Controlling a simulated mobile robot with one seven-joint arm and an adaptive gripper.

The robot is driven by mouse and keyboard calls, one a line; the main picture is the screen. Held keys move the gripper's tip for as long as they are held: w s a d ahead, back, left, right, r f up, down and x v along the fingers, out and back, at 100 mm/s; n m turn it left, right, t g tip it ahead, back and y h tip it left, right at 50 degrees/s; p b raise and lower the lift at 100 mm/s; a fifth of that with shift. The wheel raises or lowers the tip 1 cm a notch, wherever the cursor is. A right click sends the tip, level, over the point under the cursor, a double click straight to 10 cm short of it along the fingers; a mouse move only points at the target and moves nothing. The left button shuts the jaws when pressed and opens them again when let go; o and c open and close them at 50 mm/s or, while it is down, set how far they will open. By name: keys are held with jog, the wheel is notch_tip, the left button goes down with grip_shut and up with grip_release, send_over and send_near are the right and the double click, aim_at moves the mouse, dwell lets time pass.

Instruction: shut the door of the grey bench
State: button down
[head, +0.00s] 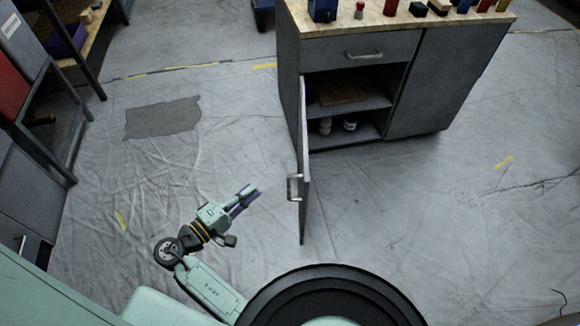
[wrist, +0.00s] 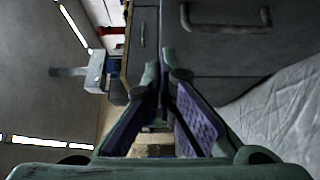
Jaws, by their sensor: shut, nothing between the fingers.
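The grey bench (head: 445,85) stands at the upper right in the head view, with a wooden top and a drawer. Its left door (head: 304,165) stands wide open, seen nearly edge-on and swung out towards me. The door's bar handle (head: 294,187) is on the side facing left. My gripper (head: 251,193) is shut and empty, left of the door near handle level, pointing up and right, apart from it. In the wrist view my fingertips (wrist: 158,82) are together, and the door handle (wrist: 228,20) shows at the top right on the door's grey face.
The open compartment has a shelf (head: 375,104) and small white items (head: 349,125). Several small objects stand on the bench top. Another workbench (head: 75,52) and grey cabinets line the left. The sheeted floor (head: 215,150) left of the door is clear, with a dark patch (head: 163,117).

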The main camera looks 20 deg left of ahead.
jog(key=s+d+p+x, duration=0.1)
jog(key=d+p+x, duration=0.1)
jog(key=x, duration=1)
jog(key=shift+w+d+p, duration=0.2)
jog(key=shift+d+p, duration=0.35)
jog(key=shift+p, duration=0.1)
jog(key=shift+r, duration=0.15)
